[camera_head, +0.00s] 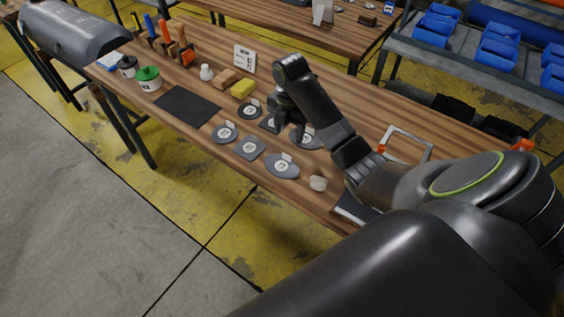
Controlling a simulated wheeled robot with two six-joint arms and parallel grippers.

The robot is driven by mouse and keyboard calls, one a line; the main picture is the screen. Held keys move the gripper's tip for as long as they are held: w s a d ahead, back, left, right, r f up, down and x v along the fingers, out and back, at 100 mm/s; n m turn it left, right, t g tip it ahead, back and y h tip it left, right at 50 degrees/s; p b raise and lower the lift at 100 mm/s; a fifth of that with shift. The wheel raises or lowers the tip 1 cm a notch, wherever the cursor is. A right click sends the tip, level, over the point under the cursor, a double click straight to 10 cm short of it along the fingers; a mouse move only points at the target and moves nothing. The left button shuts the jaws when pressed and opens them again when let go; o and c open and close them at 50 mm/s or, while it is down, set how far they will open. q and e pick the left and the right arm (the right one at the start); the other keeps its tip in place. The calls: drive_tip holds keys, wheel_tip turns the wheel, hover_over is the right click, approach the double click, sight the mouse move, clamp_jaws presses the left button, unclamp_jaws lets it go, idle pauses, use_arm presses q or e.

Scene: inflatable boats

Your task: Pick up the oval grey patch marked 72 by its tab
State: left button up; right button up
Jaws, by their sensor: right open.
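Several grey patches with white labels and small upright tabs lie on the wooden workbench (205,68). One oval grey patch (272,171) lies nearest the front, its tab standing up. Another grey patch (311,146), seemingly oval, lies behind it, partly hidden by my right arm. The numbers are too small to read surely, so I cannot tell which is marked 72. My right gripper (279,119) is open and low over the back row, near a squarish patch that it partly covers. Whether it touches anything is unclear. My left gripper is not in view.
Round patches (224,139) (249,117), a square grey patch (243,154), a black mat (186,107), a yellow sponge (243,88) and a small whitish cup (318,184) surround the patches. A pale frame (410,134) lies right.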

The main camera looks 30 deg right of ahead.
sight(281, 164)
wheel_tip(281, 164, down, 4)
drive_tip(key=b, duration=0.2)
drive_tip(key=shift+f+b, duration=0.15)
drive_tip(key=shift+b, duration=0.25)
drive_tip(key=f, duration=0.3)
drive_tip(key=f+p, duration=0.1)
drive_tip(key=shift+s+a+f, duration=0.1)
drive_tip(key=shift+a+f, duration=0.15)
drive_tip(key=shift+a, duration=0.1)
drive_tip(key=shift+f, duration=0.3)
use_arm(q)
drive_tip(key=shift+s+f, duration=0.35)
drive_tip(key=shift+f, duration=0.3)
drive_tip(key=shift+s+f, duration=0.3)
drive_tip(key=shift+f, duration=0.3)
use_arm(e)
drive_tip(key=shift+c, duration=0.4)
drive_tip(key=c, duration=0.9)
